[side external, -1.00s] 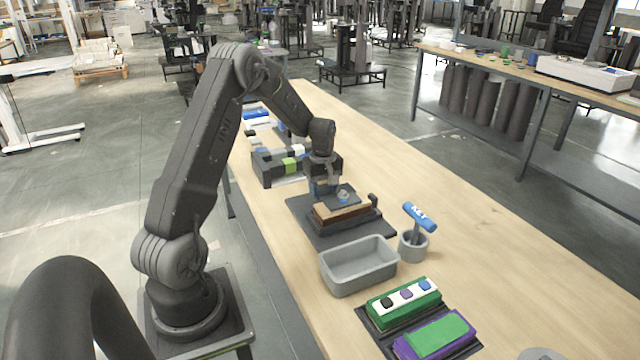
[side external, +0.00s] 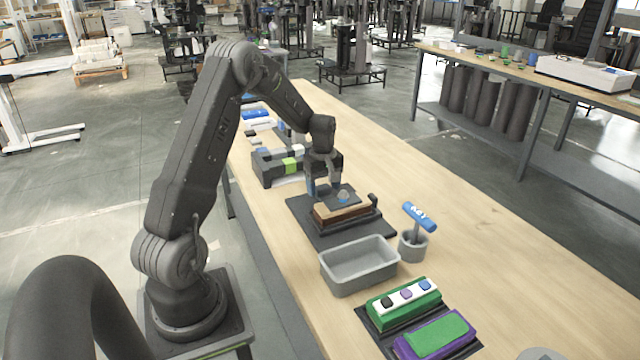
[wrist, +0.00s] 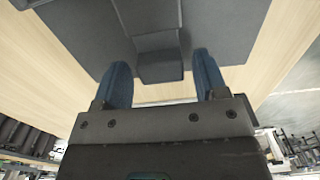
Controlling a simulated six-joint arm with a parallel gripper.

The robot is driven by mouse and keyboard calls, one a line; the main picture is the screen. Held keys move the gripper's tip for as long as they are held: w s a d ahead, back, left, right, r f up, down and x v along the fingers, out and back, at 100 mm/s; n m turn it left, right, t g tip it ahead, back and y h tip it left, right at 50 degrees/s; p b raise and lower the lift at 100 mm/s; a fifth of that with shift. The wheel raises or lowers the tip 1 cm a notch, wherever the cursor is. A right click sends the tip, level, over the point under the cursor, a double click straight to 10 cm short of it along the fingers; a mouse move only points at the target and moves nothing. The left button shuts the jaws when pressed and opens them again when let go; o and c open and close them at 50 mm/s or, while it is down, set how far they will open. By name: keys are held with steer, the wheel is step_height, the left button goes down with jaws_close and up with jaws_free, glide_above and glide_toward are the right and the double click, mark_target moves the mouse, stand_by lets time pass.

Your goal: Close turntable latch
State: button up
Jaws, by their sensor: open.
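The turntable latch fixture stands mid-table in the side external view. It has a dark base plate (side external: 303,226), a brown block (side external: 345,213) with a dark top plate carrying a small pale-blue round spot (side external: 343,196), and a dark upright knob (side external: 373,198) at its right end. My gripper (side external: 323,187) is over the fixture's far left part, pointing down. In the wrist view its two blue fingers (wrist: 162,78) are open, with a dark grey block (wrist: 160,66) showing between them. I cannot tell whether they touch it.
A grey bin (side external: 358,266) and a cup (side external: 412,245) holding a blue-handled key tool (side external: 419,217) stand nearer. Green (side external: 403,302) and purple (side external: 435,335) blocks lie in front. A dark fixture with a green square (side external: 290,165) is behind.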

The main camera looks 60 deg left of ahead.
steer(key=shift+r, duration=3.1)
